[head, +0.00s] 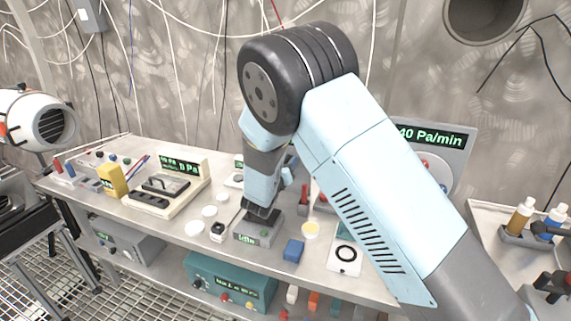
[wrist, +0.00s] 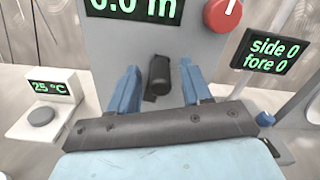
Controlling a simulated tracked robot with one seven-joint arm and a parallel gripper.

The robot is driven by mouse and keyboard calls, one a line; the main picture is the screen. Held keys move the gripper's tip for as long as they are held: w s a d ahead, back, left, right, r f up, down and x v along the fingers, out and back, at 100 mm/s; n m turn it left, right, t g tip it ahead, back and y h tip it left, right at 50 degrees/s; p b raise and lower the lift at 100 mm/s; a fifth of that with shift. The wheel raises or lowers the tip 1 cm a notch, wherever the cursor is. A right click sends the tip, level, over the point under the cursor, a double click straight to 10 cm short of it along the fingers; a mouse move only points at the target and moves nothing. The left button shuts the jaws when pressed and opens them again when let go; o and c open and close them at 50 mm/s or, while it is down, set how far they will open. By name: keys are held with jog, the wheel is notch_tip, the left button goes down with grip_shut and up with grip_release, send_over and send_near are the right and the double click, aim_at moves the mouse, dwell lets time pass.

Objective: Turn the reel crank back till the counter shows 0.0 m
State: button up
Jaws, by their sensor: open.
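In the wrist view, the counter (wrist: 133,8) glows green on a grey panel at the top. It looks like 0.0 m, but the tops of the digits are cut off by the frame edge. A short black crank handle (wrist: 159,76) juts from the panel below it. My gripper (wrist: 160,88) is open, with one blue finger on each side of the handle and visible gaps between. In the head view my arm covers most of the reel, and the jaws cannot be made out there.
A red knob (wrist: 222,14) and a "side 0 fore 0" display (wrist: 272,52) stand to the right. A 25 °C unit (wrist: 45,102) stands left. In the head view, a yellow block (head: 112,180) and a blue block (head: 293,250) are on the crowded bench (head: 175,236).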

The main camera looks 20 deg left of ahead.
jog(key=shift+w, duration=0.2)
grip_shut()
dwell(0.4)
